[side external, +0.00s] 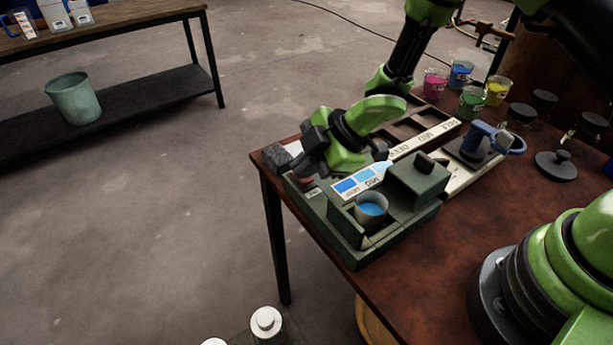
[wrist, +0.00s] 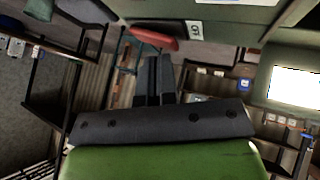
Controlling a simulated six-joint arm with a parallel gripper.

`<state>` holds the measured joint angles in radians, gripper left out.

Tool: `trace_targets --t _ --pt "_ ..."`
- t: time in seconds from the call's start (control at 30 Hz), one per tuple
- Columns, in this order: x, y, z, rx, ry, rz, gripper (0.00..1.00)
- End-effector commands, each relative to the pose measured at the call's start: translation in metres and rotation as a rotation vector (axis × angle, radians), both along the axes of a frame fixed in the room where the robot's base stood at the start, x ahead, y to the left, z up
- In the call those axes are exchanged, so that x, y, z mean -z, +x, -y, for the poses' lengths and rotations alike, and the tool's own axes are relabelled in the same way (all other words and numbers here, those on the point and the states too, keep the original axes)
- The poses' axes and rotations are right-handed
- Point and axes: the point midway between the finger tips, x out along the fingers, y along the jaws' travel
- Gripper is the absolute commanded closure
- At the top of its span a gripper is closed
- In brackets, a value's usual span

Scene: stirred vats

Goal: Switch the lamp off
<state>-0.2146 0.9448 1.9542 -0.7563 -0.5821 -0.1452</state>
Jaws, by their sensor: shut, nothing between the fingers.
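A dark green bench unit (side external: 312,205) sits on the brown table's left end. A cup of blue liquid (side external: 371,212) stands in its front bay. A red part, seemingly a switch (side external: 304,180), shows at the unit's left end. In the wrist view a red part (wrist: 154,39) lies just beyond my fingertips, near a small white label (wrist: 195,31). My gripper (side external: 305,163) is shut and empty, low over the unit's left end. It also shows in the wrist view (wrist: 158,60). Contact with the red part cannot be told. No lamp is clearly identifiable.
A pale card with blue patches (side external: 360,180) and a dark lidded block (side external: 418,178) are on the unit. Behind are a partitioned tray (side external: 410,128), a blue-handled device (side external: 482,141) and several paint pots (side external: 470,100).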

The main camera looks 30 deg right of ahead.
Motion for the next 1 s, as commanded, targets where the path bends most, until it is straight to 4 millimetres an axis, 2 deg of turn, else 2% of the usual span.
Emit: trace_targets --t 0.57,1.0 --pt "0.003 0.0 0.0 0.0 0.001 0.001 1.0" --pt "-0.012 0.002 0.0 0.001 0.0 0.001 1.0"
